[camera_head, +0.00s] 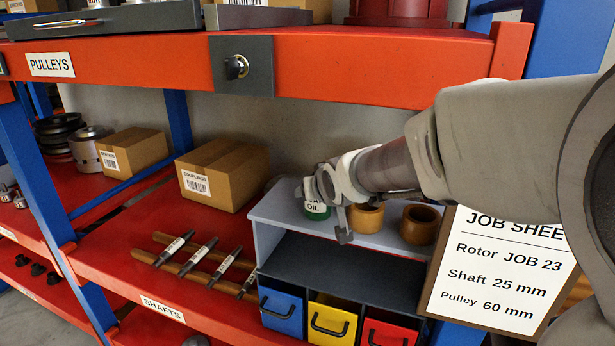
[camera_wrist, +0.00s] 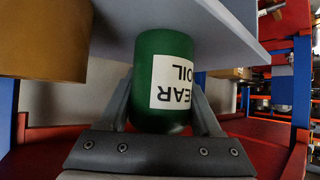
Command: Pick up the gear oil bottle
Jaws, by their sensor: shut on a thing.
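The gear oil bottle (camera_wrist: 146,74) is green with a white label and shows upside down in the wrist view, between the fingers of my gripper (camera_wrist: 165,112). My gripper is shut on it. In the head view the bottle (camera_head: 317,212) is partly hidden behind my gripper (camera_head: 325,200); its green base and part of the label show. It is at the left part of the small grey shelf (camera_head: 276,208). I cannot tell whether its base touches the shelf.
Two brown cylinders (camera_head: 420,224) stand on the grey shelf to the right of the bottle. Blue, yellow and red drawers (camera_head: 333,318) sit below. A couplings box (camera_head: 222,172) is at the left. The upper red shelf (camera_head: 340,65) overhangs. A job sheet (camera_head: 505,270) stands at the right.

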